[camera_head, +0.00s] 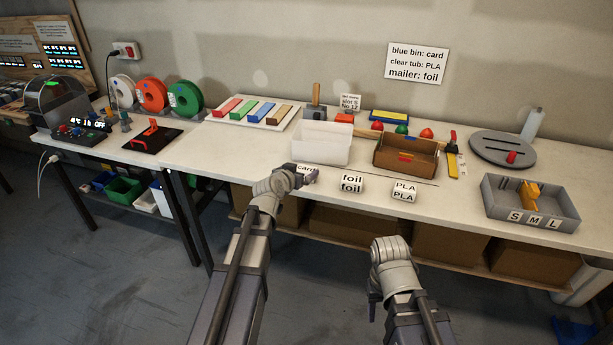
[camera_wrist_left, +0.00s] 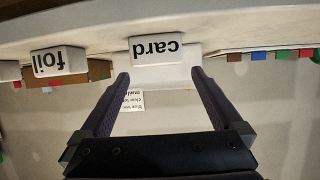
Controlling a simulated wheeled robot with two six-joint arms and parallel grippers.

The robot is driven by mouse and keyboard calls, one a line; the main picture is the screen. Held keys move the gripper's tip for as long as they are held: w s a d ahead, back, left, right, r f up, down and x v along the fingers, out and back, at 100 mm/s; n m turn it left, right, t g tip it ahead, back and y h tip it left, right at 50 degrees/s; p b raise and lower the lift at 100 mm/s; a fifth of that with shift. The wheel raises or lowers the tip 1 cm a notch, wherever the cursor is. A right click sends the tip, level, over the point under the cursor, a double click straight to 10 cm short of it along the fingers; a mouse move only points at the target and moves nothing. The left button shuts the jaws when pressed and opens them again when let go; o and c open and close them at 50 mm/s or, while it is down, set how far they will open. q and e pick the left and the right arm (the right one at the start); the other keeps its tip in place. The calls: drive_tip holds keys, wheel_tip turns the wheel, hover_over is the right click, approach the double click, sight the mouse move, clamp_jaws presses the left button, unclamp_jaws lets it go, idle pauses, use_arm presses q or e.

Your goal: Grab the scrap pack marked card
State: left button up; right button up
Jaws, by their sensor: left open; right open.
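The scrap pack marked card (camera_head: 305,168) is a small white block near the front edge of the table, partly hidden by my left gripper. In the left wrist view the card pack (camera_wrist_left: 156,49) appears upside down, ahead of and between the open fingers. My left gripper (camera_head: 308,177) is open at the pack; whether the fingers touch it I cannot tell. The pack marked foil (camera_head: 351,184) stands to its right and also shows in the left wrist view (camera_wrist_left: 58,62). The pack marked PLA (camera_head: 404,191) is further right. My right gripper (camera_head: 390,250) is open and empty, in front of the table.
A clear-white tub (camera_head: 322,145) and a brown open box (camera_head: 408,158) stand behind the packs. A grey tray marked S M L (camera_head: 530,204) is at the right. A wall sign (camera_head: 417,63) reads blue bin: card.

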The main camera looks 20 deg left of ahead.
sight(307, 168)
use_arm(q)
drive_tip(key=b+x, duration=0.1)
drive_tip(key=x, duration=0.1)
drive_tip(key=b+x, duration=0.1)
drive_tip(key=x, duration=0.1)
drive_tip(key=shift+d+f, duration=0.15)
drive_tip(key=shift+f, duration=0.3)
drive_tip(key=shift+w+f, duration=0.1)
drive_tip(key=shift+w, duration=0.35)
drive_tip(key=shift+s, duration=0.1)
drive_tip(key=shift+c, duration=0.2)
drive_tip(key=c, duration=1)
drive_tip(key=shift+r, duration=0.25)
wheel_tip(307, 168, up, 10)
drive_tip(key=p, duration=0.9)
drive_tip(key=shift+f+p, duration=0.15)
drive_tip(key=shift+p, duration=0.15)
